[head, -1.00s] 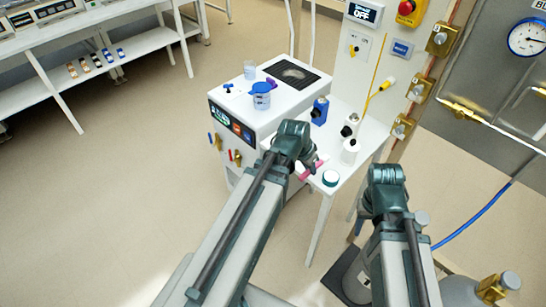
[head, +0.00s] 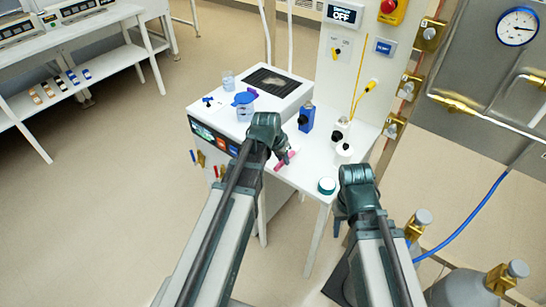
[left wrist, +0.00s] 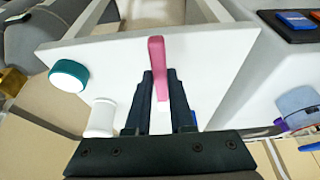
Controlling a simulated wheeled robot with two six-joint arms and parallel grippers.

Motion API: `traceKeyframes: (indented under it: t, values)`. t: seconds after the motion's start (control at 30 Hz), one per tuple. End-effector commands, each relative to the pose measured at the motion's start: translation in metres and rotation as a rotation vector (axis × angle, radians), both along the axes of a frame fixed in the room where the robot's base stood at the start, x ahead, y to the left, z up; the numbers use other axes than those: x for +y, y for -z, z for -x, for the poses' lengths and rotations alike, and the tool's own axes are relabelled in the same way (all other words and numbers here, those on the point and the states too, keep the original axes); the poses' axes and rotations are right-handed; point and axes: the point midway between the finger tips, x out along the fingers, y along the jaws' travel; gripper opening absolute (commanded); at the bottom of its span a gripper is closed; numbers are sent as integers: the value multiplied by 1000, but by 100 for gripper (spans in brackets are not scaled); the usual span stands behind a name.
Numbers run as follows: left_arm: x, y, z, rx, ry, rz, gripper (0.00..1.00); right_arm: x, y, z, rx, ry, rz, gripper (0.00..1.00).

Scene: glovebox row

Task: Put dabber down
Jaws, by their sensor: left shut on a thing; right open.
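The dabber, a pink stick, is held between the fingers of my left gripper (head: 288,158), over the white side table (head: 310,177). In the left wrist view the dabber (left wrist: 157,55) stands out beyond the two dark fingertips, with the white tabletop (left wrist: 215,60) behind it. I cannot tell whether it touches the table.
The white machine (head: 222,112) to the left carries a blue-lidded cup (head: 244,105). The tabletop between dabber and jar is bare. Gas cylinders (head: 470,287) stand at the right.

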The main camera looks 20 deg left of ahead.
Motion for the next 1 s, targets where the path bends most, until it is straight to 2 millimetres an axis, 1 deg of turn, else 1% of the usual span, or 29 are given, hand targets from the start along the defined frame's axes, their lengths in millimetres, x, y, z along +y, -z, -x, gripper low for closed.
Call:
traceKeyframes:
  t: [0.03, 0.1, 0.23, 0.43, 0.5, 0.57, 0.8, 0.87, 1.0]
  values:
    - [4, 2, -10, 0, 0, 0, 0, 0, 2, 0, 0, 0, 0, 50]
    - [7, 3, -17, 0, 1, 1, 0, 0, 3, 0, 0, 0, 0, 50]
    - [11, 3, -23, 0, 3, 1, 0, 0, 3, 0, 0, 0, 0, 50]
    - [12, 4, -23, 0, 4, 1, 0, 0, 4, 0, 0, 0, 0, 50]
    - [13, 7, -23, 0, 4, 1, 0, 0, 7, 0, 0, 0, 0, 50]
    - [14, 12, -23, 0, 4, 1, 0, 0, 12, 0, 0, 0, 0, 50]
    - [21, 39, -22, -1, 4, 1, 0, 0, 40, 0, 0, 0, 0, 50]
    - [22, 41, -22, 0, 4, 2, 0, 0, 41, 0, 0, 0, 0, 50]
    - [22, 38, -22, 0, 5, 1, 0, 0, 38, 0, 0, 0, 0, 50]
